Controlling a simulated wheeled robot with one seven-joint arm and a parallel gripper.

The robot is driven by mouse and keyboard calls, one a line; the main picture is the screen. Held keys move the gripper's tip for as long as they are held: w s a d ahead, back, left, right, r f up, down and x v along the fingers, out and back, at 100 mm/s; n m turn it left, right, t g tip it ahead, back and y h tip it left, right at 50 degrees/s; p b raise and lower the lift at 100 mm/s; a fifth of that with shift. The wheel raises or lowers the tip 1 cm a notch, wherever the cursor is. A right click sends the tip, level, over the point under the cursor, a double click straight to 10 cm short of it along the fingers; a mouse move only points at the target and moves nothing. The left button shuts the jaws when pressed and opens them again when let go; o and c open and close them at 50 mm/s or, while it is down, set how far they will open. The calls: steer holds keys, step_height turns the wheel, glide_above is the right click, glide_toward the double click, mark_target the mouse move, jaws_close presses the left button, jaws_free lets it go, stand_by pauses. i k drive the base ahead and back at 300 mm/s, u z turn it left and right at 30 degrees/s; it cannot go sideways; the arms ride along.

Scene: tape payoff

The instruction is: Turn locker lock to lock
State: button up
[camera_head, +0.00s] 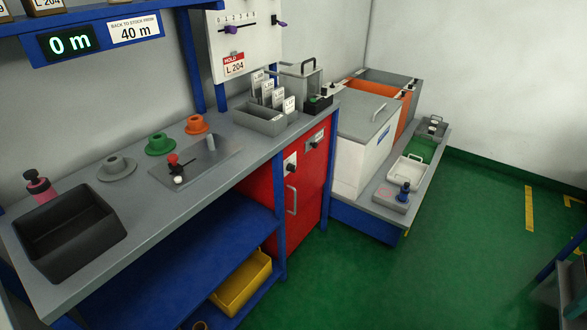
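The red locker (308,195) stands under the right end of the grey workbench, and its door looks closed. A small light plate with a dark knob (291,166) is at the upper left of its front. A second small plate (316,139) with a dark part is at the upper right. I cannot tell which of the two is the lock, or which way either is turned. A pale vertical handle (292,201) is below the knob. My gripper is not in view.
The workbench (145,190) carries a black bin (68,230), coloured spools and a grey divided tray (258,120). A yellow bin (241,283) is on the blue lower shelf. A low grey platform (385,207) stands right of the locker. Green floor (400,290) in front is clear.

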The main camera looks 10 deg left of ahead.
mark_target(292, 168)
steer(key=i, duration=0.95)
steer(key=z, duration=0.05)
